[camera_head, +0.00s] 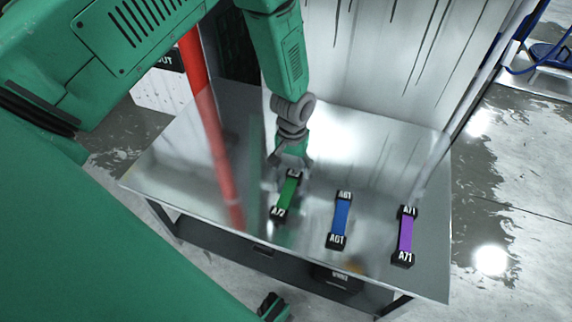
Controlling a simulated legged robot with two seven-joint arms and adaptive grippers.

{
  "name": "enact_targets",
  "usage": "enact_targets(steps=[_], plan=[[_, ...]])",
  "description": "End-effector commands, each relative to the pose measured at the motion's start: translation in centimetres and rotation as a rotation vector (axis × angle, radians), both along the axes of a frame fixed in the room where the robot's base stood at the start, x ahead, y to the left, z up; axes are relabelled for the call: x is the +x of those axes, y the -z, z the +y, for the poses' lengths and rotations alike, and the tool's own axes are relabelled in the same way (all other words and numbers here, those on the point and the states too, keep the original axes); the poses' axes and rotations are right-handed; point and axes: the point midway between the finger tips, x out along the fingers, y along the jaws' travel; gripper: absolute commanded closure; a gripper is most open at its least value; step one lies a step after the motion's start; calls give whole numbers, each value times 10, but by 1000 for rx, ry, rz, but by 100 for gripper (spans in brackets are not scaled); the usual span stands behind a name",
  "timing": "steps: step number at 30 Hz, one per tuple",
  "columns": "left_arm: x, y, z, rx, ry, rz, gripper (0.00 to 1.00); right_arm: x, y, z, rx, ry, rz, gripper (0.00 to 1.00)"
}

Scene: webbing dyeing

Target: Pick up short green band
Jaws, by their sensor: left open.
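The short green band (288,191) lies on the metal table (370,150), with black end blocks; the near block reads A72. My left gripper (288,176) is above the far end of the green band, its fingers open around or just over it. The far block is partly hidden by the gripper. I cannot tell whether the fingers touch the band. My right gripper is not clearly in view.
A blue band (341,219) marked A61 and a purple band (406,235) marked A71 lie to the right on the table. A pale panel (400,50) rises behind the table.

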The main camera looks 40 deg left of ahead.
Motion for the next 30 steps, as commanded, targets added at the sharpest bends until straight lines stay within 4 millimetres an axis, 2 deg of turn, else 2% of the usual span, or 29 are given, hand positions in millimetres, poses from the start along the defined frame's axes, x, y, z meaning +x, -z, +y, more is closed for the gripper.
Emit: enact_targets(steps=[1,4,11,12,16,17,30], plan=[[-1,13,0,2,0,1,36,0,9,0,0,-1,0,60],[0,24,-3,7,3,-1,36,0,14,0,0,-1,0,60],[0,23,-6,13,3,-3,36,0,13,0,0,1,0,60],[0,23,-6,12,3,-2,40,0,13,0,-1,1,0,60],[0,25,-3,6,2,-2,85,0,13,0,-1,1,0,60],[0,25,-2,4,2,-1,90,0,13,0,0,1,0,60],[-2,28,-2,9,1,7,90,0,14,0,0,0,0,60]])
